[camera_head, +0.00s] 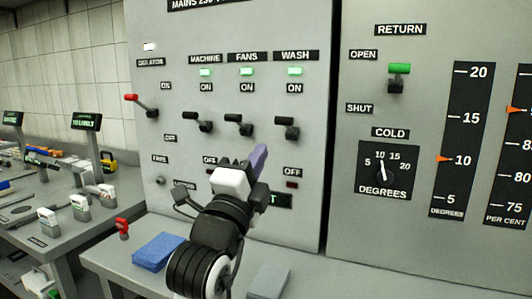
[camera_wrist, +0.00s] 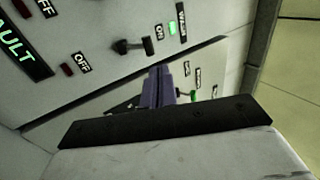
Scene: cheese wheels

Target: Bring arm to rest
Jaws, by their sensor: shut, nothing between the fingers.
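My gripper (camera_head: 259,157) is raised in front of the grey switch panel (camera_head: 225,30), with its purple fingers together and nothing held. In the wrist view the purple fingers (camera_wrist: 159,82) also show closed, against the panel. I cannot tell whether the fingertips touch it. My arm hides part of the panel's lower middle, including some of the lower labels.
The panel bears a red-handled isolator lever (camera_head: 140,104) and black levers for machine (camera_head: 198,121), fans (camera_head: 238,124) and wash (camera_head: 286,127). A green-handled return lever (camera_head: 399,76) is at right. A blue block (camera_head: 158,249) lies on the ledge below.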

